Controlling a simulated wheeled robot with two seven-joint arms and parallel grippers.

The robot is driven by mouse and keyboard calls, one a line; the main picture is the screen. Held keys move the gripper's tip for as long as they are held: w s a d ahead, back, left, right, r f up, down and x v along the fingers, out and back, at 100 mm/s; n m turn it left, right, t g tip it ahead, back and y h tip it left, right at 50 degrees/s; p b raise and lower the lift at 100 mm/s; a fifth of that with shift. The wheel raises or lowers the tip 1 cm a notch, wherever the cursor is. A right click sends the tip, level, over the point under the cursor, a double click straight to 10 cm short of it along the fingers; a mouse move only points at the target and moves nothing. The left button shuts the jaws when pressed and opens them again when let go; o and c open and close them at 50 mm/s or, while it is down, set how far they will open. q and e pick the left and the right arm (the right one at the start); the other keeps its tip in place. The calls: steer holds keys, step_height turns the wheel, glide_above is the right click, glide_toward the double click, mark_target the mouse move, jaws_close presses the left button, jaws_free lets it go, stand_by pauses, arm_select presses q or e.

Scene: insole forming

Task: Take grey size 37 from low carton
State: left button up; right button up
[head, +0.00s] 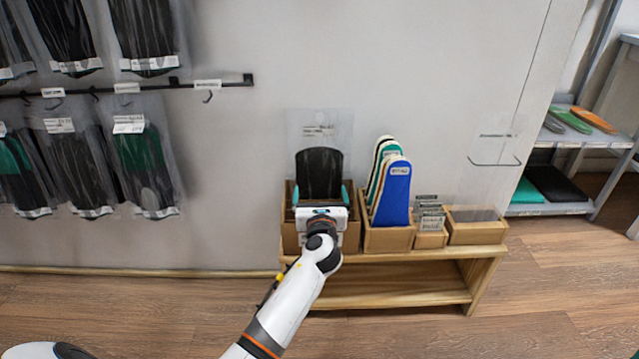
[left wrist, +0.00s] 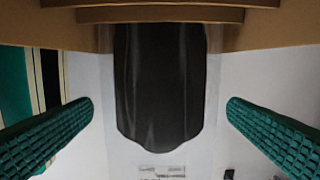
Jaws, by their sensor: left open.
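A dark grey or black insole (head: 320,170) stands upright in a clear bag in the left brown carton (head: 290,238) on the low wooden bench. It fills the middle of the left wrist view (left wrist: 160,85), with the carton's edges along the top. My left gripper (head: 321,196) is at this carton, in front of the insole. Its green ridged fingers (left wrist: 160,112) are open, one on each side of the insole with gaps between. The size on the label cannot be read. My right gripper is not in view.
Blue, green and cream insoles (head: 390,190) stand in the carton just right. Small cards (head: 430,215) and a low box (head: 478,230) follow on the bench (head: 400,290). Bagged dark insoles (head: 150,165) hang on wall rails at left. A grey shelf (head: 550,208) stands at far right.

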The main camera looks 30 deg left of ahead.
mark_target(319, 177)
arm_select(q)
steer(key=b+x, duration=0.2)
steer(key=x, duration=0.3)
steer(key=shift+w+a+f+b, duration=0.1)
steer(key=shift+w+b, duration=0.15)
steer(key=shift+b, duration=0.1)
steer(key=shift+w+a, duration=0.15)
steer(key=shift+w, duration=0.1)
steer(key=shift+c, duration=0.5)
steer(key=c, duration=0.9)
steer(key=shift+c, duration=0.5)
steer(key=shift+r, duration=0.25)
